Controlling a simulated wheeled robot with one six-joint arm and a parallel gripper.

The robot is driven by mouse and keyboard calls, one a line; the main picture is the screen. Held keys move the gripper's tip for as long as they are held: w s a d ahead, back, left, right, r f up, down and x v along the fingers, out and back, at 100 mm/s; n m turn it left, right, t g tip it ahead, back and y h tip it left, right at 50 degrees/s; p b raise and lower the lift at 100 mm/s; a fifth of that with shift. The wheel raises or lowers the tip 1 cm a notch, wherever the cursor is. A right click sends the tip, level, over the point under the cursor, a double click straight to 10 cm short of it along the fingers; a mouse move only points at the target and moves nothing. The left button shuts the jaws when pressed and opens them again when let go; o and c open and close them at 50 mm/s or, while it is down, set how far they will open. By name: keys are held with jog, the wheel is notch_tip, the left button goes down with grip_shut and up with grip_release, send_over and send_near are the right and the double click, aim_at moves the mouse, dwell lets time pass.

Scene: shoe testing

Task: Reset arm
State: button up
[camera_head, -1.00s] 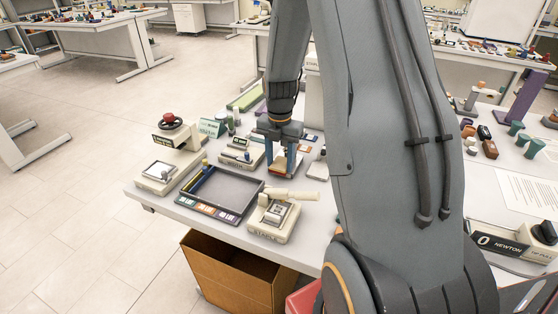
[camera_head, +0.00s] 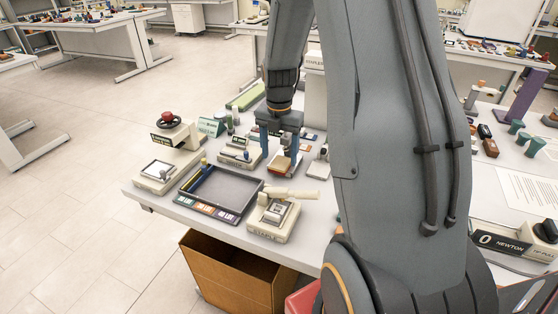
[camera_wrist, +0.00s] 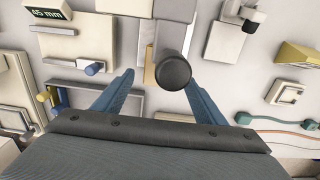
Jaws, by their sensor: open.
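My gripper (camera_head: 279,150) is above the far side of the near table, pointing down, with its two blue fingers spread and nothing held. In the wrist view, its fingers (camera_wrist: 158,95) stand apart on both sides of a dark round knob (camera_wrist: 174,70). The knob is nearer the right finger; touching is not visible. My upper arm hides much of the table's middle.
A dark tray (camera_head: 222,188), a cream stapler device (camera_head: 274,216) and a press with a red knob (camera_head: 168,150) stand near the front left. An open cardboard box (camera_head: 232,278) is below the table edge. More devices crowd around the gripper.

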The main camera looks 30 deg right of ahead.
jog(key=shift+r+b, duration=0.65)
jog(key=shift+r, duration=1.95)
